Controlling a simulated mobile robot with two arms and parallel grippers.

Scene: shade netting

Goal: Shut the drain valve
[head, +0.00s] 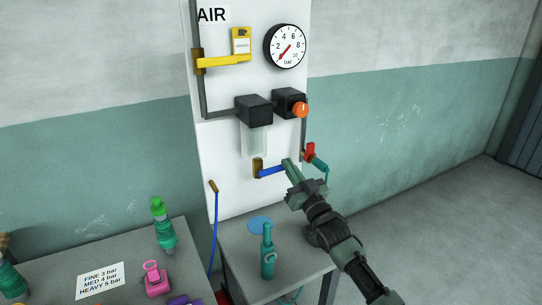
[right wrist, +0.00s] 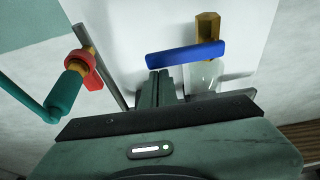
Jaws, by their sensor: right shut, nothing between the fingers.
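The drain valve has a brass body (head: 258,168) under the clear filter bowl (head: 254,142) on the white panel. Its blue lever (head: 270,171) points sideways to the right from the body, roughly level. In the right wrist view the lever (right wrist: 185,54) lies across the brass body (right wrist: 207,27). My right gripper (head: 288,165) is shut and empty, with its fingertips at the free end of the lever. In the right wrist view its fingers (right wrist: 160,84) reach close to the lever; I cannot tell whether they touch. My left gripper is not in view.
A red fitting with a teal hose (head: 321,164) is right of the gripper. Above are a regulator with an orange knob (head: 300,109), a gauge (head: 285,46) and a yellow lever valve (head: 222,62).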

